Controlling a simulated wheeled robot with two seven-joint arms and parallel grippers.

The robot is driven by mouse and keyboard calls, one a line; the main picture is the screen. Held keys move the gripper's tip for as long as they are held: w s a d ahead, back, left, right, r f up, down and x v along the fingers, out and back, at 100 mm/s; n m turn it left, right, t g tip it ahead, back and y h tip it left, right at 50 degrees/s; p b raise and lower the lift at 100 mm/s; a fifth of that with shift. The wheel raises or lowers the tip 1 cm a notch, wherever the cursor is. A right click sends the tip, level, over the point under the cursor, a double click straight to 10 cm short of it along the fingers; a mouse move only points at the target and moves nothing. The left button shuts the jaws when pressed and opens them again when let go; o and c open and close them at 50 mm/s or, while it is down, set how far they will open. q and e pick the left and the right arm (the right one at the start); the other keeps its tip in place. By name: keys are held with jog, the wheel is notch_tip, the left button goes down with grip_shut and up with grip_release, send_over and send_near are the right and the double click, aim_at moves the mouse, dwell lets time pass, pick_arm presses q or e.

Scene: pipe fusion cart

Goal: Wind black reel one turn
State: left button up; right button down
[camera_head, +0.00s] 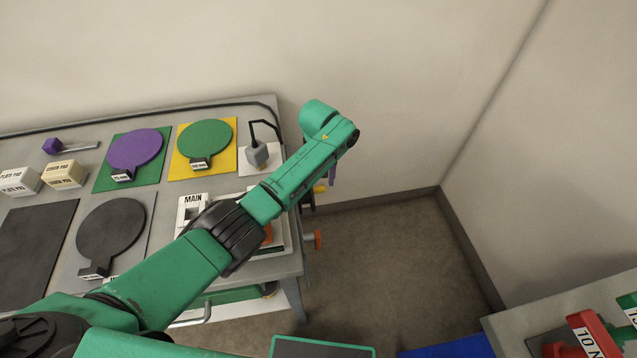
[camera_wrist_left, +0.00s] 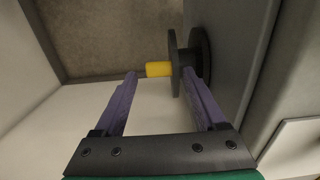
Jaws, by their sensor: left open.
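The black reel (camera_wrist_left: 183,62) is on the side of the cart, with a yellow handle (camera_wrist_left: 158,69) sticking out from it. In the head view the yellow handle (camera_head: 320,188) shows just past the cart's right edge, and my arm hides most of the reel. My left gripper (camera_wrist_left: 160,74) is open, with purple fingers pointing at the reel. The handle appears between the two fingertips in the left wrist view; whether a finger touches it I cannot tell. In the head view only a bit of a purple finger (camera_head: 332,175) shows below the wrist. My right gripper is out of view.
The grey cart top (camera_head: 68,180) holds a purple disc (camera_head: 136,149), a green disc (camera_head: 205,137), a black disc (camera_head: 110,228) and a MAIN panel (camera_head: 192,208). An orange knob (camera_head: 318,240) sticks out from its right side. Floor (camera_head: 390,250) right of the cart is clear.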

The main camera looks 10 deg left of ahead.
pick_arm(q)
jog(key=shift+s+d+f, duration=0.1)
jog(key=shift+f, duration=0.65)
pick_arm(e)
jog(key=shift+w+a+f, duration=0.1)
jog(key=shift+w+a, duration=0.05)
